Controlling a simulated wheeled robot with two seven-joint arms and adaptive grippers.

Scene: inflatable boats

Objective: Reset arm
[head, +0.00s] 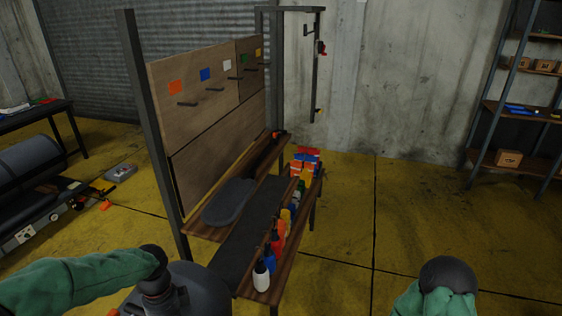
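My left arm (75,284) comes in from the lower left in a green sleeve and ends in view at a dark rounded joint. My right arm (437,300) shows at the bottom right as a short green-sleeved part with a dark rounded joint (447,272) on top. No fingers of either gripper show, and I cannot see anything held. Both arms are apart from the workbench (205,232) in the head view.
The workbench has a wooden pegboard (206,92) with coloured squares. A narrow shelf at its right side holds several bottles (261,275) and coloured boxes (305,163). A shelving rack (489,110) stands far right. A dark table (40,117) stands left. Yellow floor (410,210) is open at centre right.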

